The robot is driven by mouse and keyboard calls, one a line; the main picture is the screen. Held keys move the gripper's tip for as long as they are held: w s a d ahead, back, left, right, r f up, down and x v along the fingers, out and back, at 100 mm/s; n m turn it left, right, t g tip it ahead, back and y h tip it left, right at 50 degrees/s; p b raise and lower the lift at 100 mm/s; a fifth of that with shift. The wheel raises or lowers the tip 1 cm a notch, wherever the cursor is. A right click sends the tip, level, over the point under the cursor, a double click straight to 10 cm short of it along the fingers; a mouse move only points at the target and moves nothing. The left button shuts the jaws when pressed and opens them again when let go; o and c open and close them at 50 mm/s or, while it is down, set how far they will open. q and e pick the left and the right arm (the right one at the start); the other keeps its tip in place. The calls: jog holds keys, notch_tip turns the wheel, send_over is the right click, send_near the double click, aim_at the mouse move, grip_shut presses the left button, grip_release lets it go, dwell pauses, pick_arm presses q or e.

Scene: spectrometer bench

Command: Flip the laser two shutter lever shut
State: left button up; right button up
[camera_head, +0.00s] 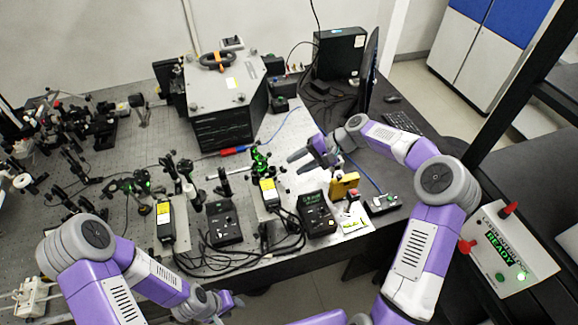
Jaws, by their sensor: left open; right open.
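Two dark laser-like modules with yellow labels stand on the bench, one at left (166,222) and one near the middle (269,196). I cannot tell which is laser two, and no shutter lever is clearly made out. A small yellow box (344,184) sits right of the middle module, with a small red part below it. My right gripper (298,164) is open and empty, reaching over the bench up and left of the yellow box. My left gripper (236,302) is open and empty, low in front of the bench edge.
Black controllers (222,222) (317,213) and looped cables lie along the front edge. A large grey box (222,100) stands behind. A white READY panel (505,250) with two red levers is at right. A monitor (371,70) stands at the back right. Optics crowd the left.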

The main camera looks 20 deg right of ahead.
jog(key=x, duration=0.4)
jog(key=shift+d, duration=0.1)
jog(key=shift+w, duration=0.1)
grip_shut()
